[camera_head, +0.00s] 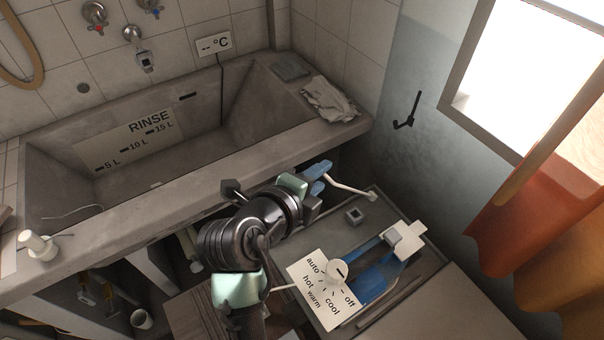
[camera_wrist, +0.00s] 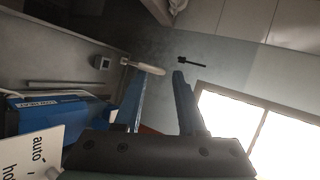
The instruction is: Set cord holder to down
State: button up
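No part is labelled as the cord holder. A black hook-shaped piece (camera_head: 407,112) is on the blue-grey wall, and it also shows in the wrist view (camera_wrist: 190,62), ahead of my fingers. A pale lever-like piece (camera_head: 352,188) sticks out by the far edge of the grey counter; in the wrist view (camera_wrist: 145,67) it lies near the tip of my left finger. I cannot tell whether they touch. My gripper (camera_head: 319,177) has blue fingers, which stand apart with nothing clearly between them in the wrist view (camera_wrist: 159,82).
A white dial panel (camera_head: 309,285) with a round knob and blue parts sit on the counter (camera_head: 425,260). The concrete washtub (camera_head: 250,150) runs along the left, with a grey cloth (camera_head: 328,100) on its corner. A window (camera_head: 515,60) and orange curtain (camera_head: 535,215) are at right.

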jog(key=s+a+r+p, duration=0.2)
jog(key=s+r+p, duration=0.2)
jog(key=s+r, duration=0.2)
jog(key=shift+s+a+r, duration=0.35)
jog(key=shift+s+r, duration=0.05)
jog(key=shift+r, duration=0.45)
jog(key=shift+f, duration=0.1)
dwell(0.4)
jog(key=shift+c, duration=0.2)
